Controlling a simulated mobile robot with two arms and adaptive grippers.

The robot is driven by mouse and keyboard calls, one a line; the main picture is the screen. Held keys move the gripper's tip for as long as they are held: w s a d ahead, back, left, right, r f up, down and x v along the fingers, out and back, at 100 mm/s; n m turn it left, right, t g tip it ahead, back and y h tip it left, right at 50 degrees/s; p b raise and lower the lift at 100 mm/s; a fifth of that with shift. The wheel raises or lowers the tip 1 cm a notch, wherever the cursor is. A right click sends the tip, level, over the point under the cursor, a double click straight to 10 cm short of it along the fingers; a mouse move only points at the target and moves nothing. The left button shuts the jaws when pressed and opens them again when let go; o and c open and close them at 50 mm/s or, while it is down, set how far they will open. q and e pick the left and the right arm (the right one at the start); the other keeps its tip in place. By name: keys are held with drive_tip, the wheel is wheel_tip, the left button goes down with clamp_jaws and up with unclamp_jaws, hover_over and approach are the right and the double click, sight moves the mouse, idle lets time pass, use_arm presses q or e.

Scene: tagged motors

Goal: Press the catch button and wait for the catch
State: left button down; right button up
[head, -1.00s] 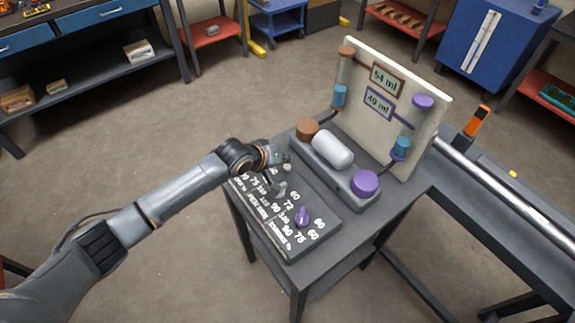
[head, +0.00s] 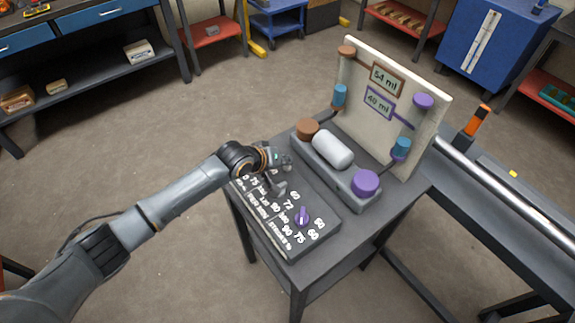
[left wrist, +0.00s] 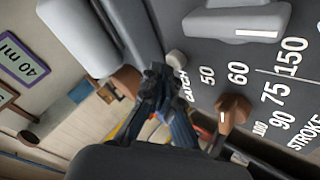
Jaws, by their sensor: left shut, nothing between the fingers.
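The catch button is a small round pale grey knob (left wrist: 176,59) beside the word CATCH in the left wrist view. It sits on the dark control panel (head: 318,240) on a grey table. My left gripper (left wrist: 158,75) is shut and empty, with its dark fingertips right beside the button; I cannot tell whether they touch it. In the head view my left gripper (head: 277,160) is over the panel's far left end, partly hidden by its own wrist. My right gripper is not in view.
A brown knob (left wrist: 234,109), a grey lever (head: 278,187) and a purple knob (head: 302,215) stand on the panel. Behind it is a pump unit with a white cylinder (head: 333,150). An upright board (head: 420,130) carries signs reading 54 ml and 40 ml.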

sight(285, 168)
use_arm(q)
drive_tip(key=shift+f, duration=0.3)
idle(0.5)
drive_tip(key=shift+r, duration=0.1)
drive_tip(key=shift+r+p, duration=0.7)
drive_tip(key=shift+p, duration=0.05)
wheel_tip(285, 168, up, 6)
drive_tip(key=p, duration=0.5)
drive_tip(key=shift+p, duration=0.35)
idle(0.4)
